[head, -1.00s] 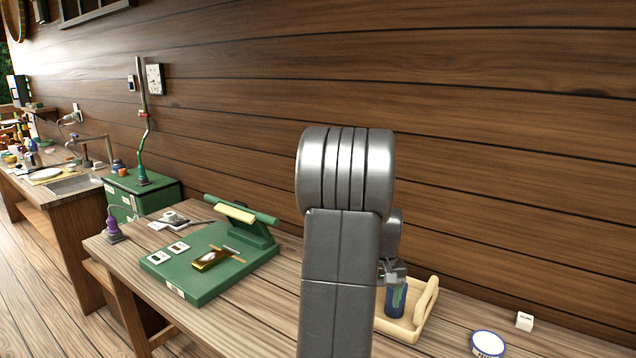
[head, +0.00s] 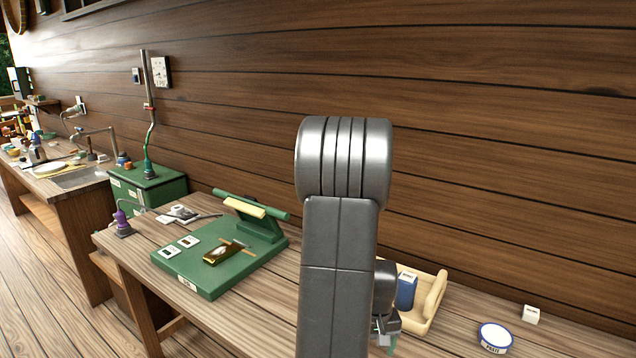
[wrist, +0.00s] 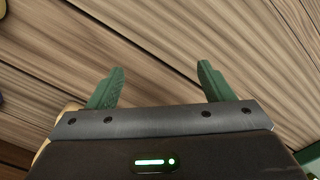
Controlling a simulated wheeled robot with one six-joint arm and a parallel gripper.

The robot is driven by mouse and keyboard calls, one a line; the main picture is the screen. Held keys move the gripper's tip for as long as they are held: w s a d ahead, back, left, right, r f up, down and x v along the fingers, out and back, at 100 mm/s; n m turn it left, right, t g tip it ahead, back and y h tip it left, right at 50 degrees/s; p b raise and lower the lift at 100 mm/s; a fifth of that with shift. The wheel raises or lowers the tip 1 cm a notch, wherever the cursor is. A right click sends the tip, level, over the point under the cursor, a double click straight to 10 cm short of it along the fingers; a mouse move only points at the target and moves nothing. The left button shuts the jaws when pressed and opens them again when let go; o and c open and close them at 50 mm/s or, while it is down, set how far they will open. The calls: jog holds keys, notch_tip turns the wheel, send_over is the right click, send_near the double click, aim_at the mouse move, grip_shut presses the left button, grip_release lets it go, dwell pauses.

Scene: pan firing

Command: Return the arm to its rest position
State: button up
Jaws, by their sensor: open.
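My gripper shows in the wrist view (wrist: 157,88) with its two green fingers spread wide apart and nothing between them. Bare wooden planks lie beyond the fingertips. In the head view my gripper (head: 387,340) is mostly hidden behind my grey arm, low in front of the wooden tray. My arm stands upright and bent in the middle of the head view.
A light wooden tray (head: 436,298) holding a blue container (head: 406,291) is right of my arm. A round white-and-blue tin (head: 495,337) and a white block (head: 531,314) lie further right. A green board (head: 205,285) with a press is on the left.

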jog(key=shift+f, duration=1.3)
jog(key=shift+r, duration=0.1)
